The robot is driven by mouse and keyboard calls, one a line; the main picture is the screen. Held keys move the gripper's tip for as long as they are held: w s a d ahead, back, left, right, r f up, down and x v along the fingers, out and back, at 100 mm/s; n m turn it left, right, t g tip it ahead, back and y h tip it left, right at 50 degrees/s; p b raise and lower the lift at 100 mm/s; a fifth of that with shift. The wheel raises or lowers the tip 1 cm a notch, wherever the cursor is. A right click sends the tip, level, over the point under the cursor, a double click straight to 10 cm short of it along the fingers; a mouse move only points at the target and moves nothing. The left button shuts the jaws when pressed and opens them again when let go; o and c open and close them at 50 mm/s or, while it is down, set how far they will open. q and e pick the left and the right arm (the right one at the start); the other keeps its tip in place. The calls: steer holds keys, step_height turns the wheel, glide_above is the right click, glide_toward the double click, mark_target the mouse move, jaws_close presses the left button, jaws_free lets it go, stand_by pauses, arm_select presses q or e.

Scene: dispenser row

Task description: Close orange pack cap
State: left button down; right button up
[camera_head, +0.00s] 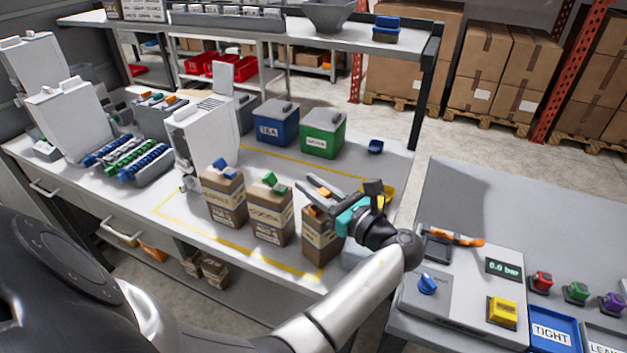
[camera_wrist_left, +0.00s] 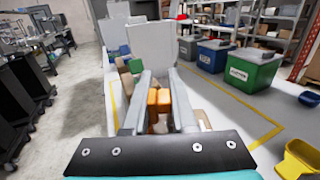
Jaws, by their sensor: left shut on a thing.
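The orange pack (camera_head: 318,238) is a brown paper pack standing rightmost of three on the bench. Its orange cap (camera_head: 323,194) shows at its top, partly covered by my gripper. My left gripper (camera_head: 322,193) reaches over this pack from the right. In the left wrist view the orange cap (camera_wrist_left: 158,98) sits between the two grey fingers, and the gripper is shut on it. I cannot tell whether the cap is fully down on the pack. My right gripper is not in view.
Brown packs with a blue cap (camera_head: 225,167) and a green cap (camera_head: 275,183) stand to the left. A blue bin (camera_head: 275,125) and a green bin (camera_head: 322,135) stand behind. A yellow scoop (camera_wrist_left: 298,160) lies near the gripper. A control panel (camera_head: 465,290) is at right.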

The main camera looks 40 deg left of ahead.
arm_select(q)
steer(key=shift+r+n, duration=0.1)
steer(key=shift+n, duration=0.5)
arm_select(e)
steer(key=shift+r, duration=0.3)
arm_select(q)
steer(key=c, duration=0.8)
jaws_free()
steer(key=shift+c, duration=0.2)
